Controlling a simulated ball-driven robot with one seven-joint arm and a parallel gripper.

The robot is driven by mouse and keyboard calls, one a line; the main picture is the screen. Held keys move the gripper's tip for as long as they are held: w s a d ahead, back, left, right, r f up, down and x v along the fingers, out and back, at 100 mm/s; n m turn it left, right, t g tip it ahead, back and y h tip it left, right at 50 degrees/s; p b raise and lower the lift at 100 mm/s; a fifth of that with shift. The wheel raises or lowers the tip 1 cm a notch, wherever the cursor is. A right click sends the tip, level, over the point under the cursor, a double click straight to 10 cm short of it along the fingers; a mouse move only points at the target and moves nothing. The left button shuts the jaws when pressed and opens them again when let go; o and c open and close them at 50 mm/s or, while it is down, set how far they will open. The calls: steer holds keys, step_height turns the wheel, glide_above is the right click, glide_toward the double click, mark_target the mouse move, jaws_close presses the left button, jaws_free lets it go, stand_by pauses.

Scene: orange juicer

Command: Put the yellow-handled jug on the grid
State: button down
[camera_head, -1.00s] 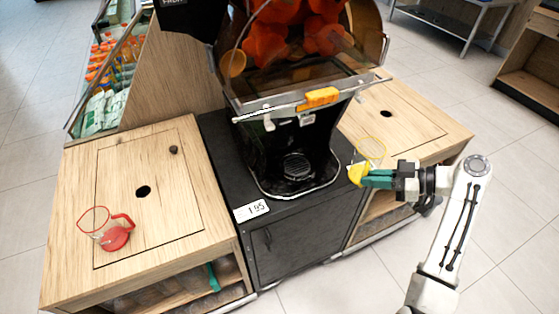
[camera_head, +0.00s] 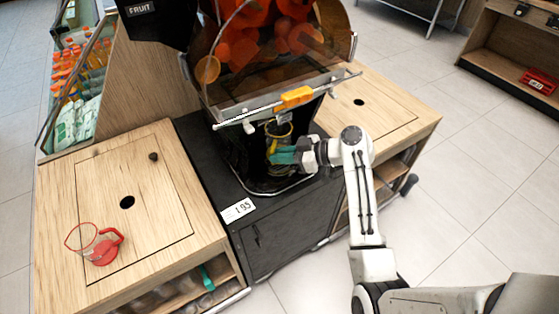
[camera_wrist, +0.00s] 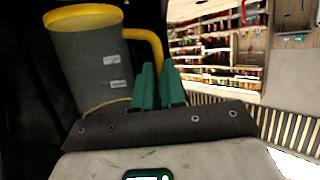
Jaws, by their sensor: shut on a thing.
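The yellow-handled jug (camera_wrist: 90,62) is upright but slightly tilted in the wrist view, with a yellow rim and a grey-looking clear body. My gripper (camera_wrist: 160,85) has green fingers shut on the jug's yellow handle (camera_wrist: 156,46). In the head view the jug (camera_head: 278,130) is inside the dark bay of the juicer, below the spout area, at the end of my gripper (camera_head: 284,156). The grid under the juicer is mostly hidden by my gripper and the jug. I cannot tell whether the jug touches it.
The juicer's clear cover with its orange latch (camera_head: 294,97) overhangs the bay. A price tag (camera_head: 237,210) lies at the black counter's front edge. The right wooden counter (camera_head: 385,110) is clear.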

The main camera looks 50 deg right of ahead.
steer(key=shift+w+f+p, duration=0.15)
steer(key=shift+f+p, duration=0.15)
steer(key=shift+f, duration=1.5)
steer(key=c, duration=1.2)
jaws_free()
